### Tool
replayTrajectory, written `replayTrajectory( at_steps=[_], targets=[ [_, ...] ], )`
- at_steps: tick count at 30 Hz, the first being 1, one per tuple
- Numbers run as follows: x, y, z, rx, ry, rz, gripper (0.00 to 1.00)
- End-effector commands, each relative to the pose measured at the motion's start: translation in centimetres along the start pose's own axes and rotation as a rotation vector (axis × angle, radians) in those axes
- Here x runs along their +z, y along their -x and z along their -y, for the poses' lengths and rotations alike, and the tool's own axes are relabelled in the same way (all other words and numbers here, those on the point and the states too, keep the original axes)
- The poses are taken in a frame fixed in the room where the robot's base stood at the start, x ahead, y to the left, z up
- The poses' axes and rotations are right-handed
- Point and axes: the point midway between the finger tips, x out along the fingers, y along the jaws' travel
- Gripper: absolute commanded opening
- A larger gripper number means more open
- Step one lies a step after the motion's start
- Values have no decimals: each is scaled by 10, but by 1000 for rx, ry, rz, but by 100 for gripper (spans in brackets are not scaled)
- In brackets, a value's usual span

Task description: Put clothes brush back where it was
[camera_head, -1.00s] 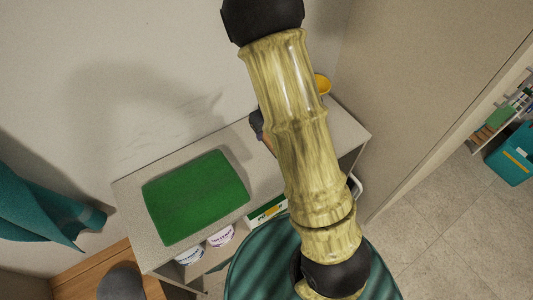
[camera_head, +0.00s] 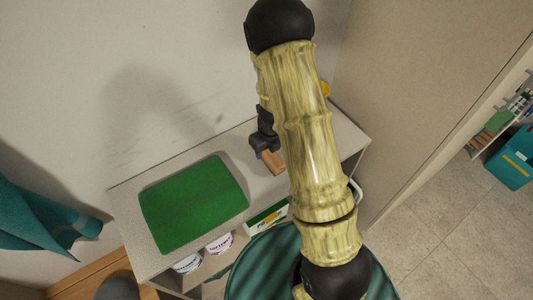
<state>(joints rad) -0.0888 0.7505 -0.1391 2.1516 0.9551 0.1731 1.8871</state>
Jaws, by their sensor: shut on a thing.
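My gripper (camera_head: 266,147) shows just left of my arm, over the top of the pale shelf unit. It is shut on the clothes brush (camera_head: 273,161), of which a light wooden part shows below the fingers. The brush is low over the bare top, to the right of the green mat (camera_head: 195,203). I cannot tell whether it touches the surface. My arm hides part of the area to the right of the brush.
White tubs (camera_head: 219,243) and a green-and-white box (camera_head: 266,217) sit below the top. A teal cloth (camera_head: 40,220) hangs at left. A wall stands close behind.

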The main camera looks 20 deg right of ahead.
Motion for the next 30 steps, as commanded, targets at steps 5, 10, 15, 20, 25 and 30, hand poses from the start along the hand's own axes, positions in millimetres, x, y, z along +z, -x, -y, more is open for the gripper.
replayTrajectory(
  at_steps=[5,10,15,20,25,30],
  targets=[
    [-3,-24,-3,2,6,-1,25],
    [-2,-24,-4,1,9,0,25],
    [-4,-26,-2,0,4,0,25],
    [-4,-28,0,0,2,0,49],
    [-4,-28,0,0,1,-1,65],
    [-4,-28,0,0,1,-1,65]
  ],
)
